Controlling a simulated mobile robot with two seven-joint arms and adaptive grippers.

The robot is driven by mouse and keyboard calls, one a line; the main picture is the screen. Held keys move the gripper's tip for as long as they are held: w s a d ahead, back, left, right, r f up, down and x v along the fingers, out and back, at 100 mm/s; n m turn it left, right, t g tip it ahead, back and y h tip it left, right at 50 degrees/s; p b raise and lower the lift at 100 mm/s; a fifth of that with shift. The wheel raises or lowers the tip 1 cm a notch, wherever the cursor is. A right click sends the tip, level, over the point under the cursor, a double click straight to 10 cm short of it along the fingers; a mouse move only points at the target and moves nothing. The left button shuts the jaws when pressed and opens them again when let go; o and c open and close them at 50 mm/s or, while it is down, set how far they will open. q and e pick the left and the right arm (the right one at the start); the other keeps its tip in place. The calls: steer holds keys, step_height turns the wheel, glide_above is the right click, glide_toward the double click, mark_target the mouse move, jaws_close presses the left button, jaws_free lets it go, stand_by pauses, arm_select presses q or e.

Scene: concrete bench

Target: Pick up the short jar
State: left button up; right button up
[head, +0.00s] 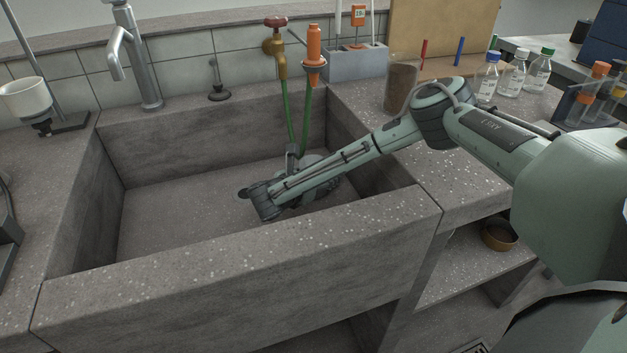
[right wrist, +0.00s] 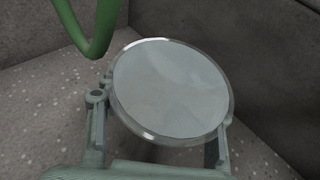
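The short jar (right wrist: 172,90) shows in the right wrist view as a wide round pale top with a clear, shiny rim. It sits between the two fingers of my right gripper (right wrist: 162,118), one at its left edge and one at its right. The fingertips are partly hidden by the jar, so I cannot tell whether they press on it. In the head view my right arm reaches from the right into the stone sink (head: 185,215). The right gripper (head: 318,168) is low in its back right part, mostly behind my forearm, and the jar is not clear there. My left gripper is not in view.
The sink's front wall (head: 240,262) and right wall are close to my right arm. A green hose (head: 288,125) hangs into the sink near the gripper. A tap (head: 140,60) stands behind. Bottles (head: 512,75) stand right. The sink's left floor is clear.

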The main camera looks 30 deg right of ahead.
steer(key=c, duration=1)
steer(key=shift+c, duration=0.6)
